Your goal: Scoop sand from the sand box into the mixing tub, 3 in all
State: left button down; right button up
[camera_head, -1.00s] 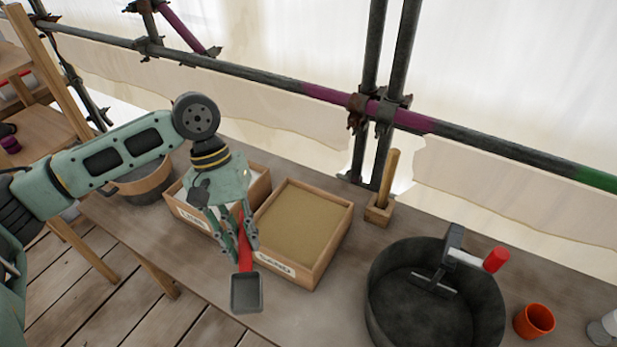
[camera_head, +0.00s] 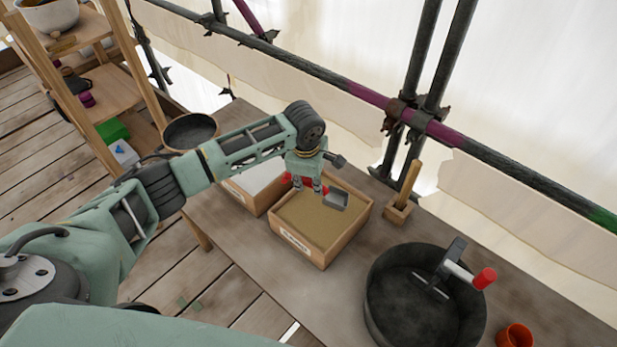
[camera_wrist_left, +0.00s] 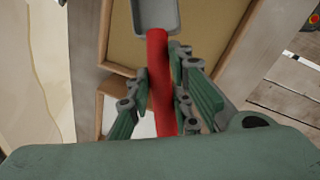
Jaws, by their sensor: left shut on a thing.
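My left gripper (camera_head: 306,188) is shut on the red handle of a scoop (camera_head: 335,201) with a grey square pan. The scoop is over the sand box (camera_head: 317,257), a wooden box of tan sand. In the left wrist view the red handle (camera_wrist_left: 158,80) lies between the fingers, and the pan (camera_wrist_left: 156,14) is partly cut off by the top edge. I cannot tell whether the pan touches the sand. The dark round mixing tub (camera_head: 378,320) stands to the right; its visible floor is dark, with no clear sand. My right gripper is not in view.
A box of white material (camera_head: 262,178) adjoins the sand box. A trowel-like tool with a red-ended handle (camera_head: 484,278) sits across the tub's rim. A small wooden holder with an upright handle (camera_head: 410,180), an orange cup (camera_head: 515,337) and scaffold poles (camera_head: 425,80) are nearby.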

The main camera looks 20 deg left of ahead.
pick_arm(q)
jog(key=shift+y, duration=0.8)
jog(key=f+b, duration=0.2)
jog(key=d+f+b, duration=0.1)
jog(key=f+b, duration=0.1)
jog(key=shift+w+f, duration=0.15)
jog(key=x, duration=0.3)
jog(key=shift+s+d+f, duration=0.15)
jog(key=shift+s+f, duration=0.1)
